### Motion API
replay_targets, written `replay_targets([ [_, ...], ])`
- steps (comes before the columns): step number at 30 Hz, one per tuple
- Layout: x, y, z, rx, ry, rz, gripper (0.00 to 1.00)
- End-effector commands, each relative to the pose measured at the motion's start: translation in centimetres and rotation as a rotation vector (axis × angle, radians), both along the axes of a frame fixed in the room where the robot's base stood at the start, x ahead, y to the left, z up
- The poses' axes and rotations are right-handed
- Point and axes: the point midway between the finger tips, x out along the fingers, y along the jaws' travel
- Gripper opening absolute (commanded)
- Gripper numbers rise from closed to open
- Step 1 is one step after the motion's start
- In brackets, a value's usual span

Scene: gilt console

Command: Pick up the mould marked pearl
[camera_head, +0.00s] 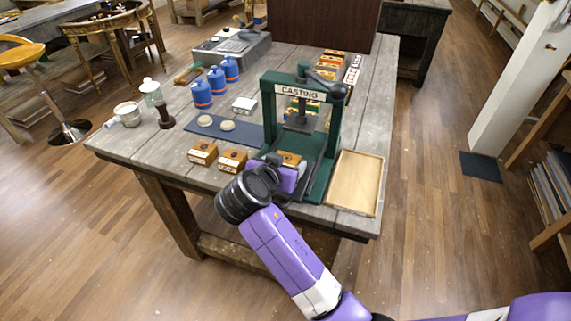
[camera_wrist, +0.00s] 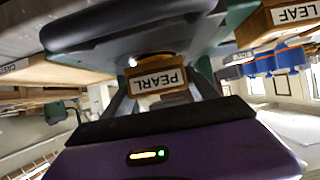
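The mould marked pearl is a small wooden block with a white label; it shows upside down in the wrist view (camera_wrist: 160,83). In the wrist view the mould lies between the two fingers of my gripper (camera_wrist: 160,90), one close on each side. Whether the fingers press on it cannot be told.
Two similar moulds (camera_head: 203,152) (camera_head: 232,160) stand left of my gripper. One marked leaf (camera_wrist: 292,14) shows in the wrist view. A shallow wooden tray (camera_head: 373,205) lies right of the press. Blue bottles (camera_head: 202,94) and a dark mat (camera_head: 236,139) are farther back.

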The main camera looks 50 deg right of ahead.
Motion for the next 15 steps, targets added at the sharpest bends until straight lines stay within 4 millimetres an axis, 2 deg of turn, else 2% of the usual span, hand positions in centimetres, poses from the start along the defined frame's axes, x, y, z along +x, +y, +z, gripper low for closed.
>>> replay_targets([
  [1, 0.01, 0.02, 0.02, 0.000, 0.000, 0.000, 0.56],
  [7, 0.00, 0.02, 0.03, 0.000, 0.000, 0.000, 0.17],
  [15, 0.02, 0.02, 0.19, 0.000, -0.002, 0.000, 0.17],
])
